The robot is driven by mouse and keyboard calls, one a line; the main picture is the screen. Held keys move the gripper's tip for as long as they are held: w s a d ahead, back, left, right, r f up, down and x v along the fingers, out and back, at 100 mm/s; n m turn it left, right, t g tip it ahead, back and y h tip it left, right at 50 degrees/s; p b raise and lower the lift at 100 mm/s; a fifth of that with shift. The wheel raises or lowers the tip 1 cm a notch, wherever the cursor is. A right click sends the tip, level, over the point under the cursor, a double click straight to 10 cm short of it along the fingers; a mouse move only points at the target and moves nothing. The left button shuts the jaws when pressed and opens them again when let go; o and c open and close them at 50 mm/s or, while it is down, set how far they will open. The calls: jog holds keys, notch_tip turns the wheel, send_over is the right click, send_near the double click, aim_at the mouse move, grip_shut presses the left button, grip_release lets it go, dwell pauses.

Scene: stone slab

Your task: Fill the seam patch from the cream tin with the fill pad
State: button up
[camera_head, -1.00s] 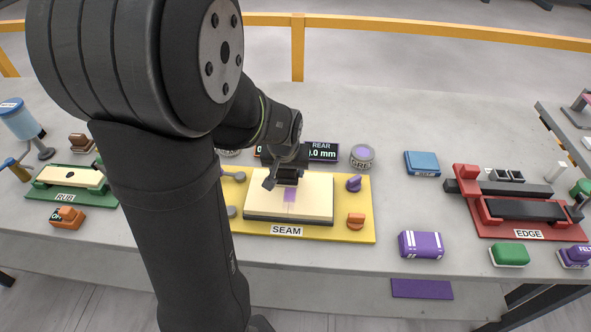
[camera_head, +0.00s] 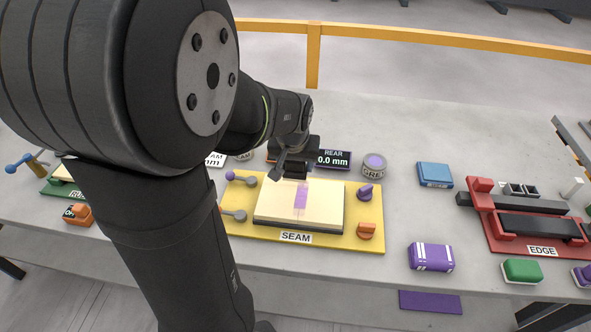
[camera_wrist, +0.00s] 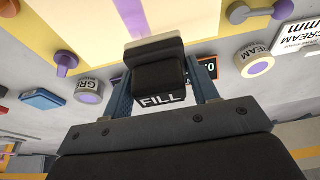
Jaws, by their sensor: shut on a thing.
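My gripper (camera_head: 297,163) is shut on the fill pad (camera_wrist: 157,72), a dark block with a pale face and a FILL label. In the head view it is over the rear edge of the cream-coloured SEAM slab (camera_head: 275,205); I cannot tell its exact height. The seam patch (camera_head: 301,198) is a purple strip on the slab in front of the gripper; it also shows in the wrist view (camera_wrist: 133,16). The cream tin (camera_wrist: 257,63), with a purple top, stands at right in the wrist view. In the head view the cream tin (camera_head: 244,156) is mostly hidden by my arm.
A yellow SEAM base (camera_head: 350,242) carries knobs and an orange block. A second tin, labelled GRE (camera_head: 374,165), and a REAR display (camera_head: 333,159) stand behind it. A purple block (camera_head: 431,257) and the red EDGE fixture (camera_head: 513,243) are to the right.

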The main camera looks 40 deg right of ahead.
jog(key=shift+r, duration=0.6)
jog(key=shift+r, duration=1.5)
jog(key=w+a+f+n, duration=0.2)
jog(key=w+a, duration=0.4)
jog(key=a, duration=0.1)
jog(key=w+a+f+n+y, duration=0.1)
jog(key=w+a+f+n, duration=0.1)
jog(key=w+a, duration=0.5)
jog(key=w+a+f+n+t, duration=0.1)
jog(key=w+a+f, duration=0.3)
jog(key=a, duration=0.5)
jog(key=shift+w+a+f+n+y, duration=0.15)
jog(key=shift+w+n, duration=0.25)
jog(key=shift+w, duration=0.3)
jog(key=shift+w+a+f+n+y, duration=0.15)
jog(key=shift+w+n, duration=0.25)
jog(key=shift+w, duration=0.3)
jog(key=w+a+f, duration=0.1)
jog(key=a, duration=0.2)
jog(key=a+f+n, duration=0.1)
jog(key=a, duration=0.3)
jog(key=w+a+f+n, duration=0.1)
jog(key=a, duration=0.3)
jog(key=shift+w+a+y, duration=0.25)
jog(key=shift+w+y, duration=0.1)
jog(key=shift+y, duration=0.05)
